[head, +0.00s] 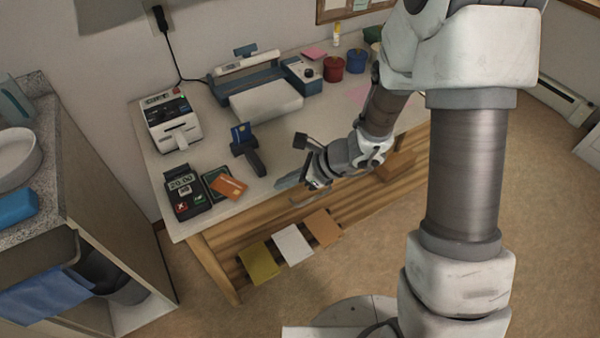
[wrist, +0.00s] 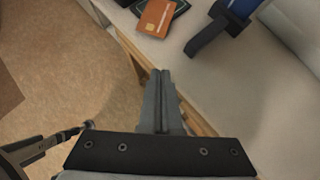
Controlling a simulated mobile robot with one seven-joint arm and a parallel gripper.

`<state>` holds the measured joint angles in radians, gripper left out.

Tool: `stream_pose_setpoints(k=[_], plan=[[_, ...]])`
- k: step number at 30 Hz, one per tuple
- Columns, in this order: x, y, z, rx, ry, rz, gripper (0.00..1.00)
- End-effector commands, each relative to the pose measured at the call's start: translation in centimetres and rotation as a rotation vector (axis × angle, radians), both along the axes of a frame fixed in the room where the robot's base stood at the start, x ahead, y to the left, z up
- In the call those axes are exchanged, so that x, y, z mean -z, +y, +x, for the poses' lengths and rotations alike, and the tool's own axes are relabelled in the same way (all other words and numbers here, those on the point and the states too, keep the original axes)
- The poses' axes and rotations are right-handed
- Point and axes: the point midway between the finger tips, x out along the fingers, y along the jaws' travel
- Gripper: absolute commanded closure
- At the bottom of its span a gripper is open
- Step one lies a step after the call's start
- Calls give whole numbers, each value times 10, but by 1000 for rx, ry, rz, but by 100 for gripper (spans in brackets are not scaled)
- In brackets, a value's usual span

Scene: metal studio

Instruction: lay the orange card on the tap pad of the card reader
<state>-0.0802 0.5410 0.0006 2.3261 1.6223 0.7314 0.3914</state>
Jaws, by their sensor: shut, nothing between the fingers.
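The orange card (head: 229,187) lies over the lower right part of the dark, green-edged tap pad (head: 211,176) beside the card reader (head: 182,181). Part of the pad stays bare at its upper left, and the card reaches past its edge. I cannot tell whether the card lies fully flat. The card also shows at the top of the wrist view (wrist: 158,17), with the dark pad (wrist: 181,8) behind it. My gripper (head: 281,185) is shut and empty, apart from the card, to its right near the table's front edge. Its closed fingertips (wrist: 160,74) point toward the card.
A black stand (head: 249,155) holding a blue card (head: 241,132) stands behind, between card and gripper. A white printer (head: 172,122) is behind the reader. A blue-and-white machine (head: 262,98) and red and blue pots (head: 333,68) stand farther back. Coloured panels (head: 292,244) sit below the table front.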

Motion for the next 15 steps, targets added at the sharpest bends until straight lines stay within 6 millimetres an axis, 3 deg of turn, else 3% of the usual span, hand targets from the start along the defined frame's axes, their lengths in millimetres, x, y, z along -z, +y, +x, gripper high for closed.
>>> stream_pose_setpoints(k=[1, 6, 15], plan=[[-11, -8, -1, 2, -4, 0, 100], [-28, -25, -6, 2, -2, 0, 100], [-34, -33, -9, -1, 1, 0, 100]])
